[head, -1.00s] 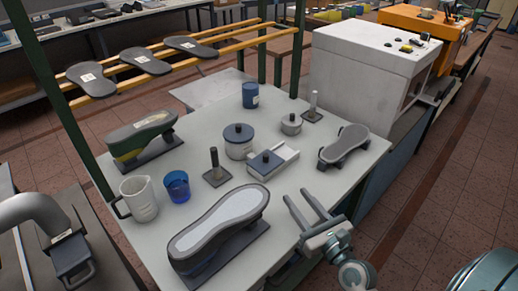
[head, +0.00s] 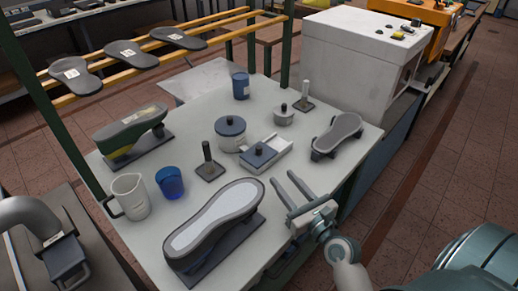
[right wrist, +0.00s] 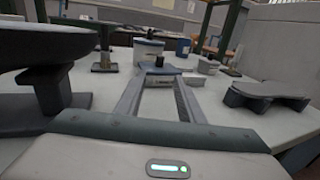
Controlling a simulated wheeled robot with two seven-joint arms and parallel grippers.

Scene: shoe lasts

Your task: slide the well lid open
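The well (head: 280,146) is a small white box on the table, with a blue-grey lid (head: 250,158) that has a dark knob. The lid covers its left part, and a pale strip shows at the right. My right gripper (head: 283,178) is open and empty, in front of the well and apart from it. In the right wrist view, my right gripper's two fingers (right wrist: 158,95) point toward the well, and the lid's knob (right wrist: 160,62) shows beyond and between their tips.
A large shoe last (head: 215,222) stands left of my right gripper. A smaller dark last (head: 338,134) stands right of the well. A lidded pot (head: 230,135) and a black post (head: 208,160) are behind and left. The table (head: 335,180) is bare near its right edge.

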